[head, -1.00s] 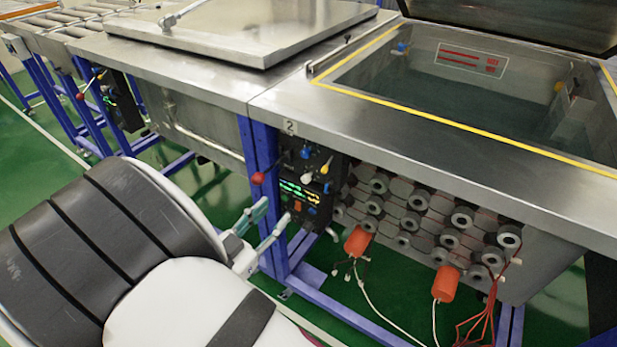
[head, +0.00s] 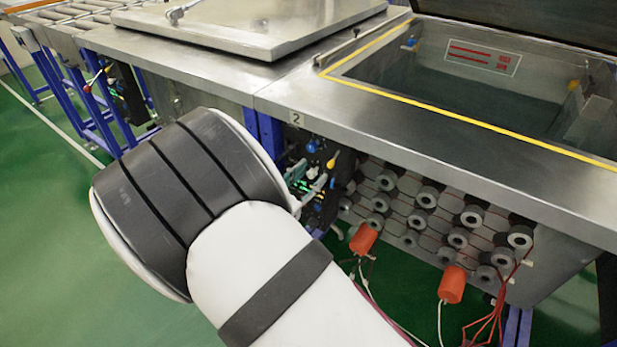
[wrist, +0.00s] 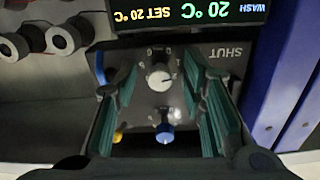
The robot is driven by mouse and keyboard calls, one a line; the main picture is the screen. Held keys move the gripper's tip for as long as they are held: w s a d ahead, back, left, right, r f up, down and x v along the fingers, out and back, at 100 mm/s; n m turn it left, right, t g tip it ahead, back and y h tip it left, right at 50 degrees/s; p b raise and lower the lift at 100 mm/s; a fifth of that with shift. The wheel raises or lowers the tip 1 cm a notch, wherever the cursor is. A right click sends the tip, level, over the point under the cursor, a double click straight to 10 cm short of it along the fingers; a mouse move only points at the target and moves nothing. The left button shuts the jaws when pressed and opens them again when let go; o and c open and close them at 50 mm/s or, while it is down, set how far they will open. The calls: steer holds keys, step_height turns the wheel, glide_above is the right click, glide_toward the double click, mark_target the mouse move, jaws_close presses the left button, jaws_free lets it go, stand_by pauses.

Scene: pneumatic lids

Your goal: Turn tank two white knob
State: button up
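The white knob (wrist: 159,78) is on the dark control panel (wrist: 147,55) of tank two, centred in the wrist view, which shows the panel upside down. A printed dial surrounds it. My gripper (wrist: 165,100) is open, with its green-padded fingers on the left and right of the knob and visible gaps to it. I cannot tell how deep the fingertips reach toward the panel. In the head view my gripper (head: 312,183) is at the panel below the "2" label (head: 295,119), partly behind my arm. The white knob cannot be made out there.
A blue knob (wrist: 165,133) and a yellow knob (wrist: 118,137) are near the white one. A lit display (wrist: 185,12) reads 20 °C. A blue frame post (wrist: 285,80) stands beside the panel. Grey cylinders (head: 427,197) and orange plugs (head: 363,238) are to the right.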

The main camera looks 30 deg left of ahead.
jaws_close()
